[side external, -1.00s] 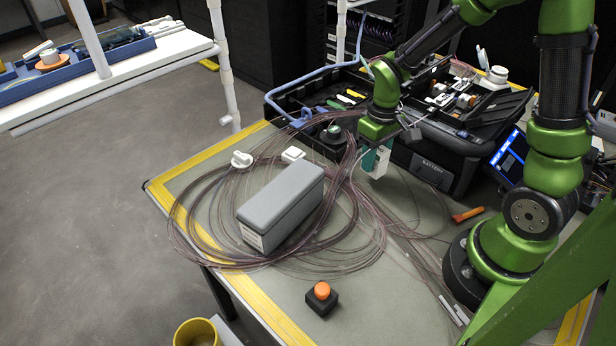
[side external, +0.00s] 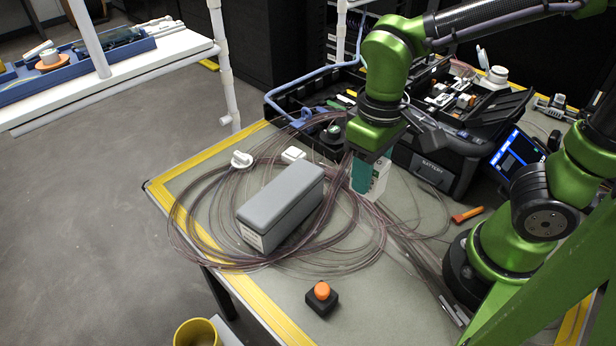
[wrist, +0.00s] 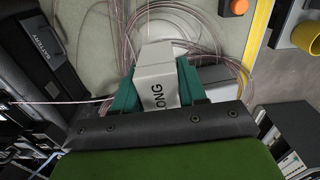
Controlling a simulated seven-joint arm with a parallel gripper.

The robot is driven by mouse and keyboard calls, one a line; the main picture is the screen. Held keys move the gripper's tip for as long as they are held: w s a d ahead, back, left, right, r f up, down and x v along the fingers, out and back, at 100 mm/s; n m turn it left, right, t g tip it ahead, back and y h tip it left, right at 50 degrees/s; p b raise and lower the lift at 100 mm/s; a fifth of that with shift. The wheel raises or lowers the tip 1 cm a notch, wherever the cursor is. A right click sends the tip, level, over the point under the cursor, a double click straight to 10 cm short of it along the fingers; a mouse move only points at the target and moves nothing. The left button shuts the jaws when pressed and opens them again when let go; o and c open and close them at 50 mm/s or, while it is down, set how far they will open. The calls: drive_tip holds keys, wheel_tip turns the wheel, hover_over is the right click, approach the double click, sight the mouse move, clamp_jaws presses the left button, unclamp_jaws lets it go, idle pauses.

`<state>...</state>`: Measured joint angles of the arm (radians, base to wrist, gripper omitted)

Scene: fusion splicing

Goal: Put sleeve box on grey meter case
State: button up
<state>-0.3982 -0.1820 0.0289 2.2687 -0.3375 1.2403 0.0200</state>
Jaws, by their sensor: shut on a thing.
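The sleeve box (side external: 380,178) is a small white box held upright in my gripper (side external: 368,172). In the wrist view the sleeve box (wrist: 157,75) shows the letters "LONG" between two teal fingers, and my gripper (wrist: 158,92) is shut on it. The grey meter case (side external: 281,205) is a long grey box with a flat top, lying on the table to the left of my gripper. The held box is apart from the case in the side view. In the wrist view the meter case (wrist: 218,75) shows partly behind the held box and a finger.
Loops of thin purplish cable (side external: 205,245) lie around the meter case. A black tool case (side external: 435,172) stands behind and to the right. An orange button (side external: 321,291) is near the front edge. White small parts (side external: 242,159) lie behind the meter case.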

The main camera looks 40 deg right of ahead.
drive_tip(key=shift+f, duration=0.1)
drive_tip(key=shift+m, duration=0.3)
drive_tip(key=w+a, duration=0.2)
drive_tip(key=w, duration=0.2)
drive_tip(key=w+a+f, duration=0.1)
drive_tip(key=w+a, duration=0.1)
drive_tip(key=w, duration=0.3)
drive_tip(key=w+a, duration=0.2)
drive_tip(key=w, duration=0.3)
drive_tip(key=shift+w+a+f, duration=0.1)
drive_tip(key=shift+a+f, duration=0.05)
drive_tip(key=shift+f, duration=0.1)
drive_tip(key=shift+w+f, duration=0.1)
drive_tip(key=shift+f, duration=1.65)
drive_tip(key=shift+f, duration=0.15)
drive_tip(key=o, duration=1.1)
